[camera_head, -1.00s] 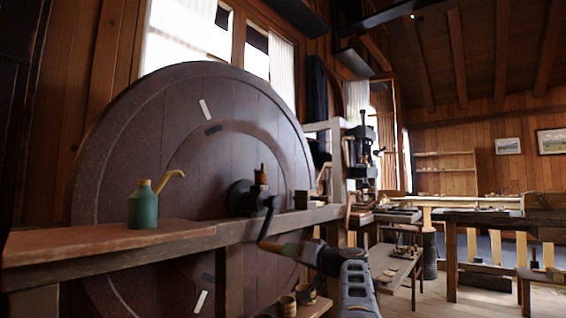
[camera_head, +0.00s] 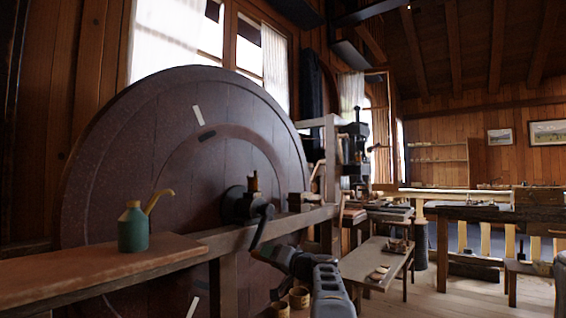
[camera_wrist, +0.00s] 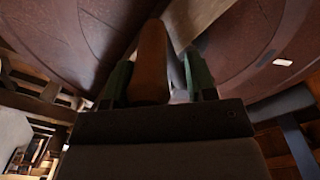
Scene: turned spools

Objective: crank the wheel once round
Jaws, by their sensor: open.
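The large dark reddish-brown wheel (camera_head: 120,150) stands upright at the left in the head view, with pale marks on its face. From its dark hub (camera_head: 236,206) a bent black crank arm (camera_head: 262,226) hangs down to a wooden handle (camera_head: 263,254). My gripper (camera_head: 277,258) is at this handle, coming from the lower right. In the wrist view the brown handle (camera_wrist: 152,65) lies between the two green fingers of my gripper (camera_wrist: 157,68). The jaws are open around it, close to its sides. Whether either finger touches it, I cannot tell.
A wooden shelf (camera_head: 80,272) with a green oil can (camera_head: 133,228) stands in front of the wheel at left. A wooden post and rail run beside the hub. Small cups (camera_head: 298,297) stand below my gripper. A low bench (camera_head: 370,262) and worktables (camera_head: 490,215) are at right.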

